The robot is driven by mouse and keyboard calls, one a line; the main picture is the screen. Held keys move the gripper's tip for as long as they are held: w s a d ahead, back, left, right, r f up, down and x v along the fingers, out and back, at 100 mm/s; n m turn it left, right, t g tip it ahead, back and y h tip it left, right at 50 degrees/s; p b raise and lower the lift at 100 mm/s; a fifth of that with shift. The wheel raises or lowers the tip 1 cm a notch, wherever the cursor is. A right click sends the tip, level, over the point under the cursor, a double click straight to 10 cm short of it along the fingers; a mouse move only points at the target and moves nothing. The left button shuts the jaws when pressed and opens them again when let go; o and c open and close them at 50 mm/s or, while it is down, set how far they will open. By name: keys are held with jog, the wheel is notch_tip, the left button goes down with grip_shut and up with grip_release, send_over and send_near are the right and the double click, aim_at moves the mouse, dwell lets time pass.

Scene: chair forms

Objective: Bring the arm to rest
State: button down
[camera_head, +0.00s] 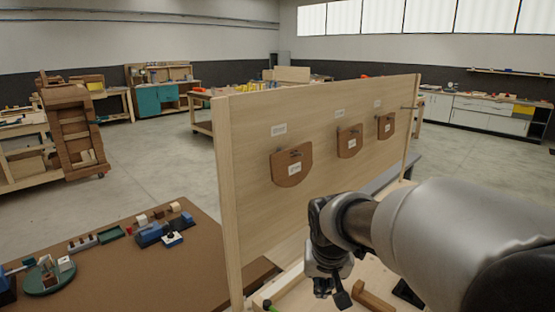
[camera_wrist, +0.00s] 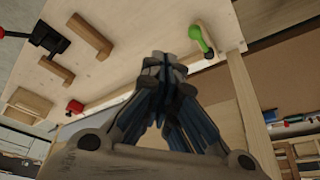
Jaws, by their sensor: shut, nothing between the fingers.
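My gripper (camera_head: 338,290) hangs at the lower middle of the head view, in front of the upright wooden panel, above the light wood bench. In the wrist view my gripper (camera_wrist: 165,62) has its fingers together at the tips, with nothing between them. My grey arm reaches in from the lower right of the head view. The gripper appears apart from the panel and the bench top.
The upright panel (camera_head: 245,160) carries three brown chair forms (camera_head: 292,178) with white labels. The bench holds brown wooden blocks (camera_wrist: 90,36), a black clamp (camera_wrist: 48,37), a red piece (camera_wrist: 75,106) and a green-handled tool (camera_wrist: 197,38). A brown table (camera_head: 130,270) stands left.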

jog(key=s+d+r, duration=0.2)
jog(key=s, duration=1)
jog(key=s+d+r+n, duration=0.1)
jog(key=s+d+r, duration=0.1)
jog(key=s, duration=1.1)
jog(key=shift+w, duration=0.1)
